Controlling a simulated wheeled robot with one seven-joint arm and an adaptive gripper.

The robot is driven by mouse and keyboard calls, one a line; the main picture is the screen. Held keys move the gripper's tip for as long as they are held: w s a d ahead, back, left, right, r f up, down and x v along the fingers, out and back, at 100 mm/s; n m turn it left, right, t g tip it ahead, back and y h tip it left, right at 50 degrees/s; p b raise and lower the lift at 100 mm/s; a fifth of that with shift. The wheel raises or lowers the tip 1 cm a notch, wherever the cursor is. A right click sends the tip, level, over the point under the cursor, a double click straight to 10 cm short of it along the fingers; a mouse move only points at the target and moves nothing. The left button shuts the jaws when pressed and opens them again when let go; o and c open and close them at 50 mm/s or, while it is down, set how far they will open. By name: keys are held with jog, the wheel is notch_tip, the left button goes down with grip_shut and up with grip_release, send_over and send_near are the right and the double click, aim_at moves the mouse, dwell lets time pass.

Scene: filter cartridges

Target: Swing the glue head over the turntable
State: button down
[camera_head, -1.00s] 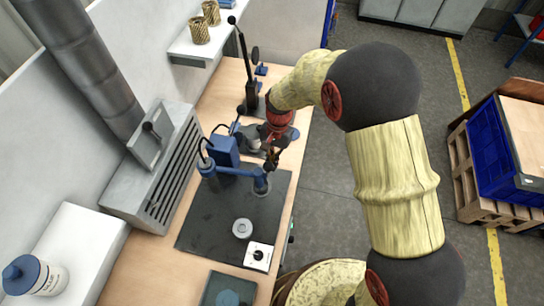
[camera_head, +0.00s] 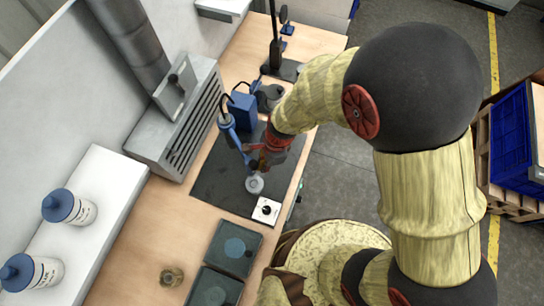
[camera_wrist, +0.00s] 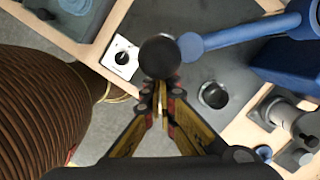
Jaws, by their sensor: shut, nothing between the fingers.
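The glue head hangs on a blue swing arm (camera_head: 235,138) that pivots on a blue post unit (camera_head: 243,110). The arm points toward the grey round turntable (camera_head: 254,185), and its outer end is close beside the turntable's far edge in the head view. In the wrist view the blue arm (camera_wrist: 240,34) enters from the right and ends by a black ball (camera_wrist: 160,57). My gripper (camera_wrist: 160,97) is shut and empty, its tips just below this ball; contact is unclear. In the head view my gripper (camera_head: 263,160) partly hides the arm's end.
A white switch box (camera_head: 266,210) sits beside the turntable on the dark mat (camera_head: 215,178). Dark trays (camera_head: 233,248) and a small brass-coloured cup (camera_head: 171,276) lie nearer. A black stand (camera_head: 275,45) is at the back; a grey vented unit (camera_head: 190,120) stands left.

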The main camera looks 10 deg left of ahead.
jog(key=shift+s+a+m, duration=0.3)
jog(key=shift+s, duration=0.1)
dwell(0.3)
jog(key=w+d+r+p, duration=0.2)
jog(key=d+r, duration=0.3)
jog(key=r, duration=0.6)
jog(key=shift+w, duration=0.5)
jog(key=shift+d, duration=0.1)
